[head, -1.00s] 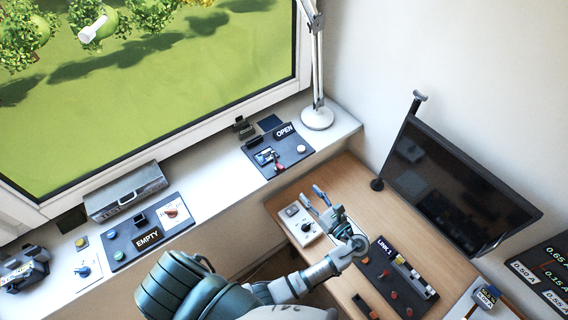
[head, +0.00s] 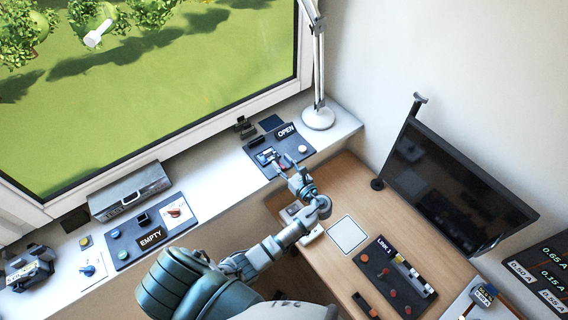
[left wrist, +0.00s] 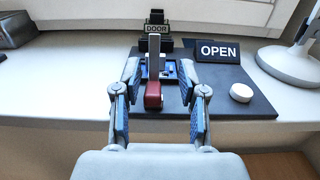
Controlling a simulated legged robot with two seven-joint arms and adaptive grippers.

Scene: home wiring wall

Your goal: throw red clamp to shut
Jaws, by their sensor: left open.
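The red clamp (left wrist: 153,95) is a lever with a red handle and a grey arm, mounted on a dark board (left wrist: 228,84) on the windowsill. In the left wrist view its handle points toward me. A sign (left wrist: 218,51) on the board reads OPEN. My left gripper (left wrist: 160,95) is open, with one blue-padded finger on each side of the red handle and a gap to both. In the head view my left gripper (head: 287,168) reaches the board's front edge and partly covers the clamp. My right gripper is not in view.
A white round button (left wrist: 241,92) sits on the board's right. A lamp base (head: 318,118) stands right of the board. A sign reading DOOR (left wrist: 157,28) is behind the clamp. The desk below holds the LINK 1 board (head: 397,278) and a monitor (head: 455,185).

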